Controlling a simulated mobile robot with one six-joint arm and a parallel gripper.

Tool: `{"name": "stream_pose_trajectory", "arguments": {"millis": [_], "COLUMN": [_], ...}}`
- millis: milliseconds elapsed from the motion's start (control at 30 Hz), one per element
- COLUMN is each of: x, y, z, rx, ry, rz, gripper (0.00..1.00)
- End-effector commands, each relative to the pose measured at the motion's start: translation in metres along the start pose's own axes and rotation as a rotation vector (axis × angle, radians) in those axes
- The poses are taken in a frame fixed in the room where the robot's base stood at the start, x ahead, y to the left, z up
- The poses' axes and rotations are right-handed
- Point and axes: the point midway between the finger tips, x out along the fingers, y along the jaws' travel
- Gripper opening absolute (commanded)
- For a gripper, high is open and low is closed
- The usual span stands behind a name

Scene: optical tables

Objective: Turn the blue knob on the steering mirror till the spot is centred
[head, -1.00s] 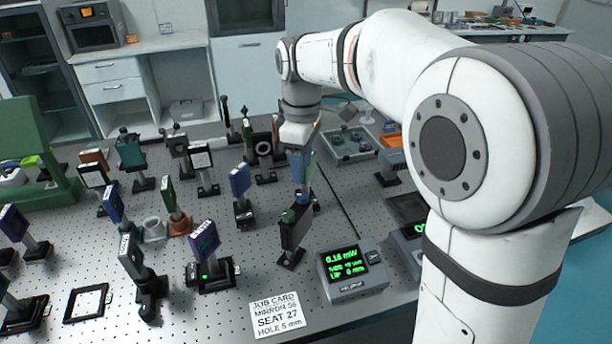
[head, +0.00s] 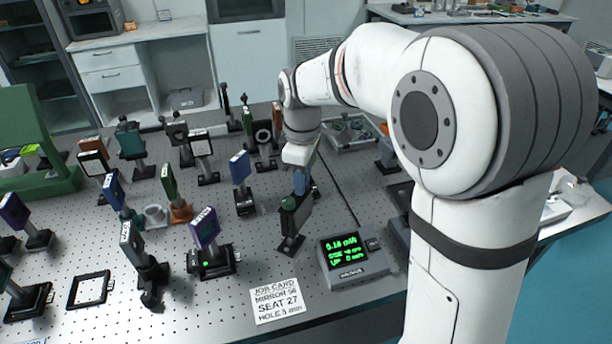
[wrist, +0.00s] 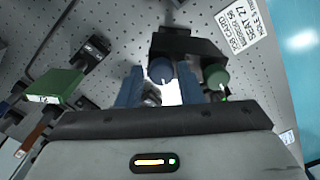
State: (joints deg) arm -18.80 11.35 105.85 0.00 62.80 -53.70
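The steering mirror's dark mount (head: 295,222) stands upright on a post near the table's front, with a green knob (head: 289,203) on it. My gripper (head: 301,184) points down at the back of the mount with its blue fingers. In the wrist view, the blue knob (wrist: 160,70) shows between the two separated fingers of my gripper (wrist: 162,82), near their tips. I see gaps beside the knob, so the fingers look open around it. The green knob (wrist: 217,77) is just right of the right finger. The mirror face and the spot are not visible.
The meter (head: 353,262) shows green digits, about 0.18 mW; its smaller lines are blurred. The job card (head: 277,301) lies in front of the mount. A blue-plated mount (head: 240,170) and a purple one (head: 206,232) stand to the left. Bare table lies between them.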

Motion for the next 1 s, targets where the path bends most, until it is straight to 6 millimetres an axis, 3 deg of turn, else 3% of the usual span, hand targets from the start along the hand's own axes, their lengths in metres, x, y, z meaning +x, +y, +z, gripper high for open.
{"name": "stream_pose_trajectory", "arguments": {"millis": [367,400,1000], "x": [-0.0006,-0.0008,-0.0017], "y": [0.0007,0.0036,0.0032], "z": [0.0003,0.0084,0.0018], "rx": [0.001,0.004,0.026], "ry": [0.001,0.001,0.003], "rz": [0.002,0.002,0.006], "gripper": [0.02,0.01,0.01]}}
